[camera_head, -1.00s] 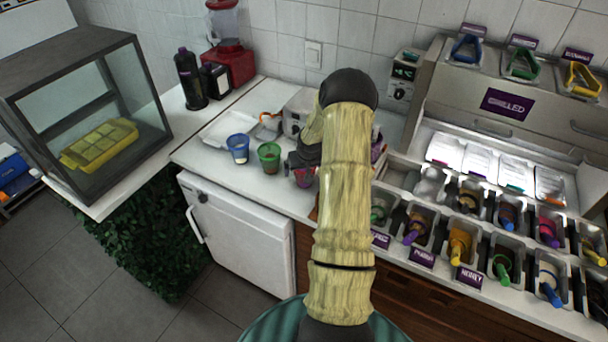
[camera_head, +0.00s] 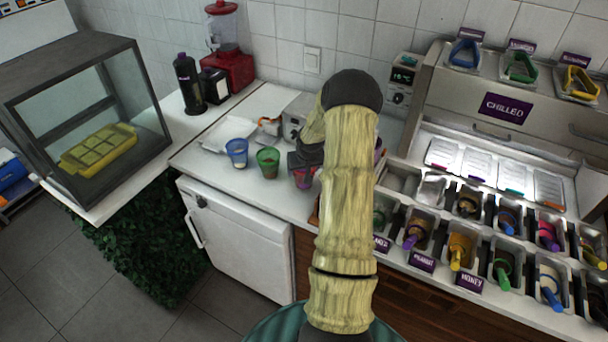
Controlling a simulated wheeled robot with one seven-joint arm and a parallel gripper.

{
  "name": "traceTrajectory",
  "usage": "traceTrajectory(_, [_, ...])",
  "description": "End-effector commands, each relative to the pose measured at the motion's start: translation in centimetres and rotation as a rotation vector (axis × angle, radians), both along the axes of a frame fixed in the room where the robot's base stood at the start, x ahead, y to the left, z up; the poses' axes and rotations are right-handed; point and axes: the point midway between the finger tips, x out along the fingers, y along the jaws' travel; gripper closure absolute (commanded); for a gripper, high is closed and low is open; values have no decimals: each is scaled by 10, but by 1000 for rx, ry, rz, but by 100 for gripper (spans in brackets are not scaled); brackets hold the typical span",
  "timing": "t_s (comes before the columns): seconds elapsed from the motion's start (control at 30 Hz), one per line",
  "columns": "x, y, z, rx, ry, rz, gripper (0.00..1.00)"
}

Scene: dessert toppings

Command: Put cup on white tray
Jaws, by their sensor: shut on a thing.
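A pink-purple cup (camera_head: 303,178) stands at or just above the white counter, partly hidden by my arm. My gripper (camera_head: 303,166) is at this cup and shut on it; the fingers are small and dark, so the exact grip is hard to see. A green cup (camera_head: 268,162) and a blue cup (camera_head: 237,152) stand upright to its left on the counter, apart from my gripper. The white tray (camera_head: 212,138) lies flat on the counter behind and left of the blue cup. I see no cup on it.
A black bottle (camera_head: 188,84) and a red blender (camera_head: 229,66) stand at the back left. A glass case (camera_head: 90,120) is far left. Topping bins (camera_head: 460,245) fill the right. A metal appliance (camera_head: 294,118) stands behind my gripper.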

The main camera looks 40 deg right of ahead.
Motion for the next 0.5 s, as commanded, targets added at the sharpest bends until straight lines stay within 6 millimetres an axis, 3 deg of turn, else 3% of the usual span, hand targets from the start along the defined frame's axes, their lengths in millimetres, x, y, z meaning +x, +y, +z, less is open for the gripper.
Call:
traceTrajectory(0.3, [0, -1, 62, -3, -5, -1, 58])
traceTrajectory(0.5, [0, -1, 81, -1, -2, -1, 58])
